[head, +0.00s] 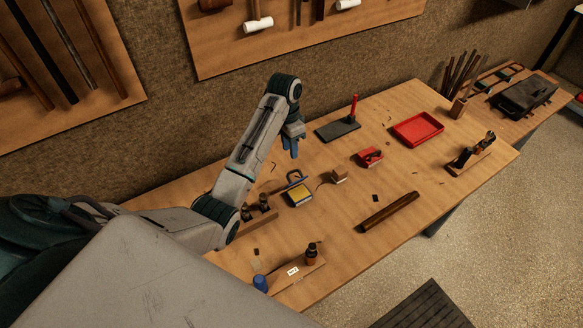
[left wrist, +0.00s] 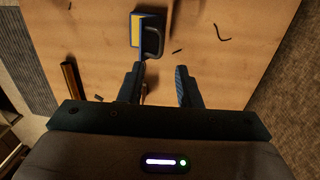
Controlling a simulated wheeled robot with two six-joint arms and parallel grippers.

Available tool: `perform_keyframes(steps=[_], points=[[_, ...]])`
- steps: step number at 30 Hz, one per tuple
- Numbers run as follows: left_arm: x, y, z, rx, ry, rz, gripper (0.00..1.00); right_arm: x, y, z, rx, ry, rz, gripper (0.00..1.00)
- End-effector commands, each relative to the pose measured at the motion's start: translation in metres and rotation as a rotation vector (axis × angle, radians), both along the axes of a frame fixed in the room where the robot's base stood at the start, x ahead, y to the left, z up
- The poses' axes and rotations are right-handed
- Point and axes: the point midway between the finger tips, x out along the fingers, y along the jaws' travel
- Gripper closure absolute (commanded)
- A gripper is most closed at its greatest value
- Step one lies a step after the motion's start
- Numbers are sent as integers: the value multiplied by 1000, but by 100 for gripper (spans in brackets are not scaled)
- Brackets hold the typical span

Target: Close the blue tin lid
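The blue tin (head: 299,196) sits on the bench with a yellow area showing inside its blue rim. A blue loop-like piece (head: 295,178) stands at its far side; it looks like the raised lid, but its exact angle is unclear. In the left wrist view the tin (left wrist: 137,31) shows yellow and blue near the top, with a dark rounded loop (left wrist: 154,43) beside it. My left gripper (head: 293,151) hangs above the bench beyond the tin, apart from it. In the left wrist view its fingers (left wrist: 160,83) are spread and hold nothing. My right gripper is out of view.
A small wooden block (head: 339,176) and a red item (head: 370,156) lie right of the tin. A dark plate with a red post (head: 338,129) and a red tray (head: 418,128) are farther back. A dark rod (head: 389,212) lies in front. Bench around the tin is partly clear.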

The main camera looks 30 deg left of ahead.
Motion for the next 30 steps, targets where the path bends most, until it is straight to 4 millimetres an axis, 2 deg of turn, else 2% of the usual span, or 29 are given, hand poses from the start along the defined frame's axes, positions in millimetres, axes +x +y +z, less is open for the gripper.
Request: perform_keyframes(steps=[1, 12, 18, 26, 30], points=[[0, -1, -14, 0, 0, 0, 69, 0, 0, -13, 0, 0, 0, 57], [-3, -6, -64, -1, -1, -1, 69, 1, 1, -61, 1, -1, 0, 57], [-5, -8, -81, -1, 1, 0, 69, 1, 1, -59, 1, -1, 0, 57], [-5, -8, -82, 0, 0, 0, 69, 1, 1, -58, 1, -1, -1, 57], [-5, -9, -82, 0, 0, 0, 97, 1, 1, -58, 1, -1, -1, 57]])
